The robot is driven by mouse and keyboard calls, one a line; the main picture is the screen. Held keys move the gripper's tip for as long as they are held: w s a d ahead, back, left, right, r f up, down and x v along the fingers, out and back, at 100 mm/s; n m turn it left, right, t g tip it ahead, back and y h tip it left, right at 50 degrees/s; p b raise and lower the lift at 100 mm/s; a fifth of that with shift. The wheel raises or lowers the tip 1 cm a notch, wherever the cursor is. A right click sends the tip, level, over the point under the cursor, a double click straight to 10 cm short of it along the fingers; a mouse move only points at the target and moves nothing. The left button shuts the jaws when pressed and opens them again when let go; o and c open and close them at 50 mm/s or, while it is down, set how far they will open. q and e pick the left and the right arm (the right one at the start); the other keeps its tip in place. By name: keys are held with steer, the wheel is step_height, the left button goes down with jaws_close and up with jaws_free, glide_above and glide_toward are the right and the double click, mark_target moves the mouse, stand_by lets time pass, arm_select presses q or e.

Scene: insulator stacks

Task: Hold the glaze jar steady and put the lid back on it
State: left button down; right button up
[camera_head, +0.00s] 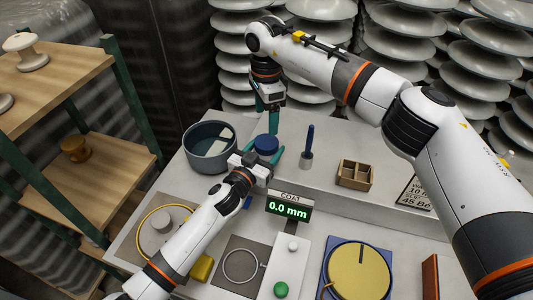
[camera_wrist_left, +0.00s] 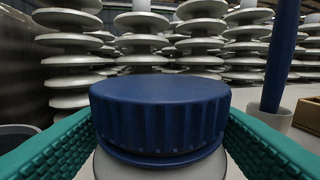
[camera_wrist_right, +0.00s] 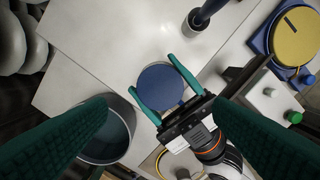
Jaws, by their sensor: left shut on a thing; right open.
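The glaze jar shows in the left wrist view as a pale body (camera_wrist_left: 160,166) under a blue ribbed lid (camera_wrist_left: 160,115). The lid sits level on top of the jar; I cannot tell whether it is fully seated. In the head view the lid (camera_head: 266,142) is on the bench behind the coat display. My left gripper (camera_head: 264,151) is shut on the jar, one green finger on each side. My right gripper (camera_head: 270,108) is open and empty above and behind the jar. In the right wrist view the lid (camera_wrist_right: 161,86) lies ahead between its open fingers.
A grey pot (camera_head: 209,150) stands close left of the jar. A blue-handled tool in a holder (camera_head: 306,160) and a wooden divided box (camera_head: 354,175) are to the right. The coat display (camera_head: 289,208) stands in front. Insulator stacks (camera_head: 398,50) line the back.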

mark_target(267, 141)
steer(key=shift+r+n, duration=0.1)
steer(key=shift+n, duration=0.5)
step_height(267, 141, down, 8)
steer(key=shift+f, duration=0.1)
stand_by(0.3)
steer(key=c, duration=1)
steer(key=m, duration=1.1)
steer(key=shift+m, duration=0.4)
steer(key=o, duration=1.1)
